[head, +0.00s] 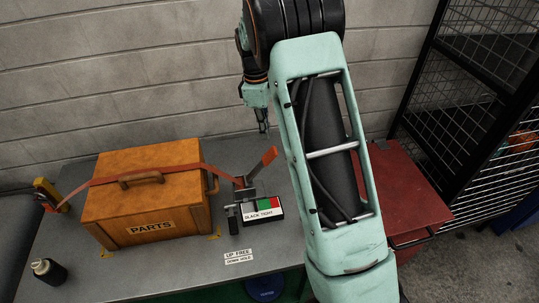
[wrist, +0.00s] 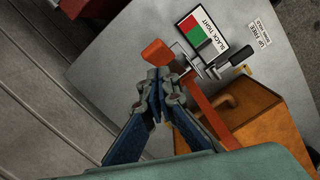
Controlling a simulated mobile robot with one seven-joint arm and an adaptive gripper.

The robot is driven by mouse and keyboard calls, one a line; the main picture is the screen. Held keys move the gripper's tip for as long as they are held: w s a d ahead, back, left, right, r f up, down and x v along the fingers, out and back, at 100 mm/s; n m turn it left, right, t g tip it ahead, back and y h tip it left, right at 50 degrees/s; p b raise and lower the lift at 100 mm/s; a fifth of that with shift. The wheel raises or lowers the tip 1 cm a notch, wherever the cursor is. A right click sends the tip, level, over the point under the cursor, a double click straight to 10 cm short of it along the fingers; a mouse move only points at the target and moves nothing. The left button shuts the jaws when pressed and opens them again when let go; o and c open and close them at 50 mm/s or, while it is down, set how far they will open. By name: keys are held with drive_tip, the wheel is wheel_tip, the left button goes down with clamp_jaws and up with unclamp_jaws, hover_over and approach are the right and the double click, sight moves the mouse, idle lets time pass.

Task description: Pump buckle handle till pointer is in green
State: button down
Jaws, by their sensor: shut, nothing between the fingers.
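The buckle (head: 241,188) sits on the bench right of the parts box, on the orange strap (head: 187,168). Its orange-red handle (head: 264,160) is raised, tilted up to the right; the handle's end (wrist: 155,52) shows just beyond my fingertips in the wrist view. The gauge (head: 263,208) beside the buckle has white, green and red fields; it also shows in the wrist view (wrist: 203,34). I cannot make out where its pointer stands. My gripper (head: 263,128) is shut and empty, above the handle and apart from it in the head view; it also shows in the wrist view (wrist: 159,85).
The orange-brown parts box (head: 112,215) stands on the grey bench (head: 190,271), strapped over. A black lever (head: 232,218) stands by the gauge, with UP FREE / DOWN HOLD labels (head: 239,256) in front. A dark bottle (head: 48,271) is front left. A red cabinet (head: 405,190) and mesh cage are at right.

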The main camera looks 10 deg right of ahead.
sight(267, 155)
drive_tip(key=f+b, duration=0.1)
drive_tip(key=f, duration=0.1)
drive_tip(key=f+b, duration=0.4)
drive_tip(key=f, duration=0.1)
drive_tip(key=shift+s+d, duration=0.15)
drive_tip(key=shift+d, duration=0.15)
drive_tip(key=shift+f, duration=0.15)
drive_tip(key=shift+f+b, duration=1.35)
drive_tip(key=shift+f, duration=0.75)
drive_tip(key=shift+r, duration=0.1)
